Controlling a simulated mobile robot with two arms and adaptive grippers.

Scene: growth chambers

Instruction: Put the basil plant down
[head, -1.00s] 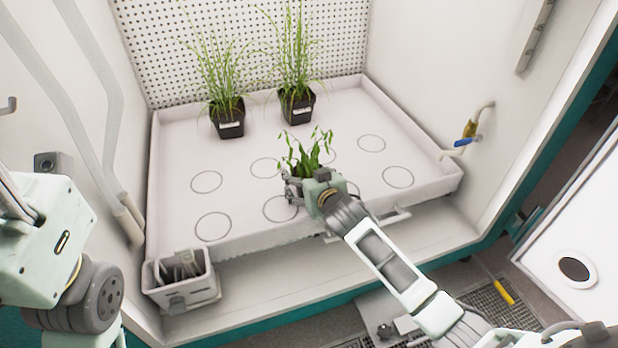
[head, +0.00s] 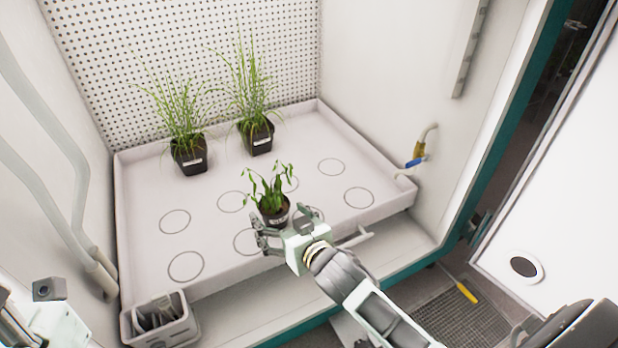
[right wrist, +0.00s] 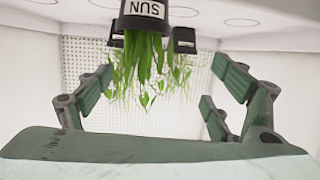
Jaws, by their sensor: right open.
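The basil plant (head: 272,205), leafy green in a dark pot with a white label, appears upright on the white tray (head: 215,262), among the drawn circles near its front. My right gripper (head: 287,224) is just in front of the pot, its fingers spread and empty. The right wrist view is upside down: the basil (right wrist: 150,62) hangs from the top, its label reads "SUN", and the open fingers (right wrist: 165,88) stand apart from the pot. The pot's base is partly hidden. Part of my left gripper (head: 12,328) shows at the lower left corner; its fingers are cut off.
Two grassy plants in black pots (head: 189,158) (head: 257,140) stand at the tray's back. A grey caddy (head: 160,322) sits at the tray's front left corner. A blue-handled valve (head: 415,161) is on the right wall. Circles at the left and right are free.

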